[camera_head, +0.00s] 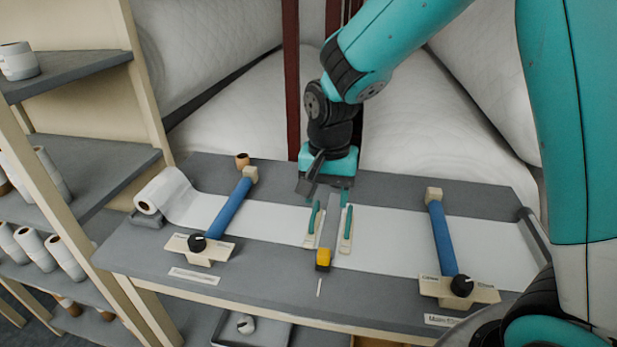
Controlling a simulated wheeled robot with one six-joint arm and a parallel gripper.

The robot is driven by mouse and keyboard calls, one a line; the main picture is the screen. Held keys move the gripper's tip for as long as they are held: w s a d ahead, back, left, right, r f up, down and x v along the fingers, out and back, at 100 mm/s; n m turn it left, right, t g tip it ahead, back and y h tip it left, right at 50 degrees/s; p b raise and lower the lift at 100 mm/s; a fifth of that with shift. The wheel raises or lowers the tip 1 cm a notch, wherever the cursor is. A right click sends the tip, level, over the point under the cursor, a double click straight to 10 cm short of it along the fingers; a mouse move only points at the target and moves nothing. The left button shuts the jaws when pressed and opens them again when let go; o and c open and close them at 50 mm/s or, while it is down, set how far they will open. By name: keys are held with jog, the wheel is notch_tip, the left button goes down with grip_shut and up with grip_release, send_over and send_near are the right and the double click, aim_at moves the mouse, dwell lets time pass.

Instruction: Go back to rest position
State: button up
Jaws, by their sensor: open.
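My gripper (326,191) points down over the back middle of the grey worktable (150,250). Its jaws are open. My teal arm reaches in from the upper right.
A white wadding roll (163,190) at the table's left feeds a white sheet (390,238) across the top. Blue bars with dark knobs stand at left (231,208) and right (442,237). A shelf (80,165) with rolls is at left. Large white rolls (440,110) are behind.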

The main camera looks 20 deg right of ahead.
jog(key=s+a+r+n+y, duration=0.2)
jog(key=s+a+r+n, duration=0.1)
jog(key=s+n, duration=0.4)
jog(key=s+a+r+n+y+b, duration=0.1)
jog(key=s+a+r+n, duration=0.3)
jog(key=s, duration=0.8)
notch_tip(320, 180, up, 2)
jog(key=n+y, duration=0.1)
jog(key=n, duration=0.2)
jog(key=shift+s+r, duration=0.2)
jog(key=shift+s, duration=0.15)
jog(key=shift+a, duration=0.1)
